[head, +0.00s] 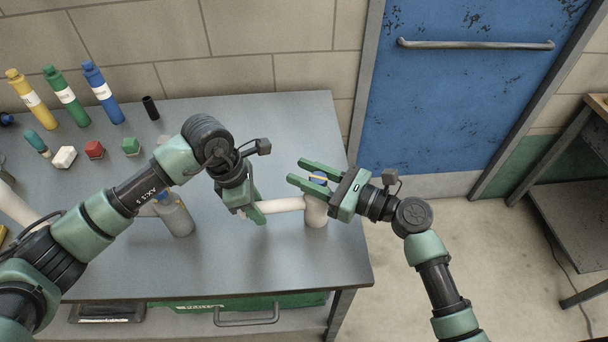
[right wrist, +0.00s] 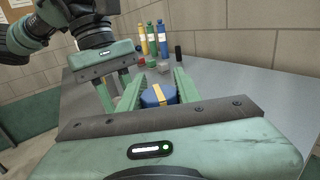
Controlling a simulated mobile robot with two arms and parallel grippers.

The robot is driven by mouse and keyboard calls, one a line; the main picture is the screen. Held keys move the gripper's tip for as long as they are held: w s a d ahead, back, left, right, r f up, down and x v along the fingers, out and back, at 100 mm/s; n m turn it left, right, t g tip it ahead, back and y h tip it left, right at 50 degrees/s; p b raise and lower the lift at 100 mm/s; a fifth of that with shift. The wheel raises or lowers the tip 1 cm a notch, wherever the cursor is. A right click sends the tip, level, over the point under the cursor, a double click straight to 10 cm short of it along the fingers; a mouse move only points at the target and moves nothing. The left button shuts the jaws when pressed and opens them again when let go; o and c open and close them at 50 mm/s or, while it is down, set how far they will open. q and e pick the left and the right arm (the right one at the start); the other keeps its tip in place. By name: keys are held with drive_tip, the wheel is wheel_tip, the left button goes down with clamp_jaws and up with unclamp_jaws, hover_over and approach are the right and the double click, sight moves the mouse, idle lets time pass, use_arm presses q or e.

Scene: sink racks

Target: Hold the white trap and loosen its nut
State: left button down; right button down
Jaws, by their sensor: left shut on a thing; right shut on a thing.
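The white trap (head: 287,204) stands on the grey bench near its right edge, with a pipe running left from an upright body (head: 316,214). Its blue nut (head: 318,177) with a yellow stripe sits on top of the body. My left gripper (head: 254,211) is shut on the trap's pipe at its left part. My right gripper (head: 314,174) comes from the right and is shut on the nut, one finger on each side. In the right wrist view the blue nut (right wrist: 152,98) shows between the fingers. The trap's body is mostly hidden there.
A grey bottle (head: 174,215) stands left of my left gripper. Yellow (head: 30,98), green (head: 66,95) and blue (head: 103,92) bottles, a black cylinder (head: 150,107) and small coloured blocks stand farther back. The bench's right edge is close to the trap.

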drive_tip(key=m+t+h, duration=0.5)
drive_tip(key=shift+w+d+f, duration=0.1)
drive_tip(key=shift+w+d, duration=0.3)
drive_tip(key=shift+d+t+h, duration=0.1)
drive_tip(key=shift+t+h, duration=0.2)
drive_tip(key=shift+h, duration=0.2)
drive_tip(key=c, duration=1)
unclamp_jaws()
drive_tip(key=shift+w, duration=0.1)
drive_tip(key=shift+o, duration=0.2)
drive_tip(key=v, duration=1.2)
